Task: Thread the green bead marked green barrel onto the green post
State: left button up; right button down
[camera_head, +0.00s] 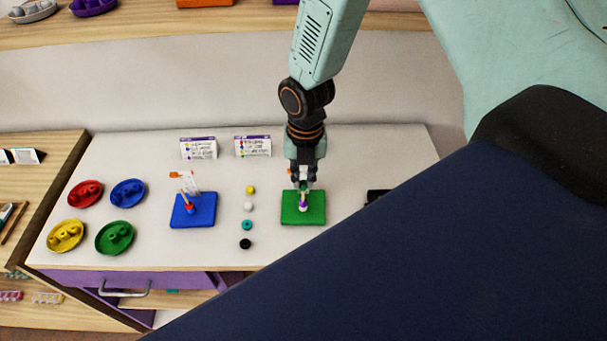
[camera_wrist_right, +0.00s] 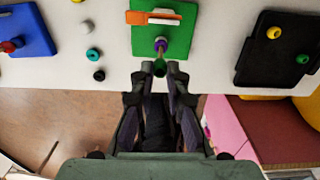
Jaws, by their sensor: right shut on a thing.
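My right gripper (camera_head: 304,184) points down over the green board (camera_head: 289,215). In the right wrist view, its fingertips (camera_wrist_right: 159,72) are shut on a small green bead (camera_wrist_right: 159,68). A post stands on this board (camera_wrist_right: 144,44), with a purple bead (camera_wrist_right: 161,44) low on it; the purple bead also shows in the head view (camera_head: 302,209). The green bead is in line with the post in the wrist view. I cannot tell whether it is around the post or just above it. The fingers hide much of the post. My left gripper is not in view.
A blue board (camera_head: 193,217) with a red bead stands to the left. Loose yellow (camera_head: 250,190), white, teal and black beads lie between the boards. Colored dishes (camera_head: 114,237) sit at far left. A black tray (camera_wrist_right: 262,70) with yellow and green beads lies right of the green board.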

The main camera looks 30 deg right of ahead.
jog(key=shift+f+b, duration=0.6)
jog(key=shift+f, duration=0.45)
jog(key=c, duration=1.3)
grip_release()
jog(key=shift+o, duration=0.2)
jog(key=shift+r, duration=0.15)
notch_tip(320, 180, up, 12)
jog(key=shift+s+d, duration=0.1)
